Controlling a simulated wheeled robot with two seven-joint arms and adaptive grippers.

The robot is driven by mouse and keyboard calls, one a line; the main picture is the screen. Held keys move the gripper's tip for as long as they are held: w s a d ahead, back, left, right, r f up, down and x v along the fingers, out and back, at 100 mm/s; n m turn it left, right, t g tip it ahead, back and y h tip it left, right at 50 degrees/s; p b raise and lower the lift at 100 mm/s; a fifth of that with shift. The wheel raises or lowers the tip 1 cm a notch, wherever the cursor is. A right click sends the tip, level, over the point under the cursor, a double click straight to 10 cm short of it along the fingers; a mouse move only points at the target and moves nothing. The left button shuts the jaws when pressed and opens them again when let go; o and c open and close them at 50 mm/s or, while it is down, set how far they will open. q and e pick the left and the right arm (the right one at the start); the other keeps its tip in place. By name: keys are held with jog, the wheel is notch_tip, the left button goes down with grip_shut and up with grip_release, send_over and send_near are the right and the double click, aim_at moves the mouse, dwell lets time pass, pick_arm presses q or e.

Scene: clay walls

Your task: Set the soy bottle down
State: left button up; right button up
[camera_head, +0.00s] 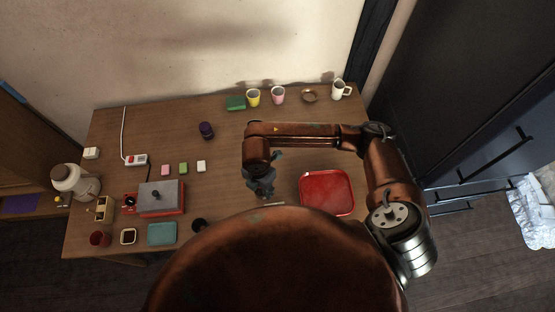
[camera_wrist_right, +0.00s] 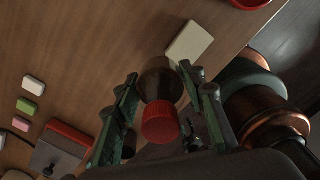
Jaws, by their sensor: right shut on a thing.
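The soy bottle (camera_wrist_right: 157,82) is dark with a red cap (camera_wrist_right: 160,122) and sits between the fingers of my right gripper (camera_wrist_right: 160,100) in the wrist view. The right gripper (camera_head: 262,184) is shut on it over the front middle of the table. In the head view the bottle is hidden by the gripper and arm. A pale flat pad (camera_wrist_right: 188,42) lies on the wood just beyond the bottle's lower end. I cannot tell whether the bottle touches the table. My left gripper is not in view.
A red tray (camera_head: 327,207) lies right of the gripper. A red-grey box (camera_head: 161,198), small blocks (camera_head: 183,168) and a dark purple jar (camera_head: 206,130) are to the left. Mugs (camera_head: 278,95) line the back edge. Wood left of the gripper is clear.

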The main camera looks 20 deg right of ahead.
jog(key=w+d+f, duration=0.1)
jog(key=w+f, duration=0.1)
jog(key=w, duration=0.2)
jog(key=w+d+f, duration=0.1)
jog(key=w+f, duration=0.2)
jog(key=w, duration=0.1)
jog(key=w+d+f, duration=0.2)
jog(key=w+f, duration=0.1)
jog(key=shift+w+f, duration=0.2)
jog(key=shift+w, duration=0.2)
jog(key=shift+w+d+f, duration=0.2)
jog(key=shift+w+f, duration=0.25)
jog(key=shift+f, duration=1.7)
jog(key=shift+f, duration=0.2)
jog(key=o, duration=1.3)
jog(key=shift+r, duration=0.15)
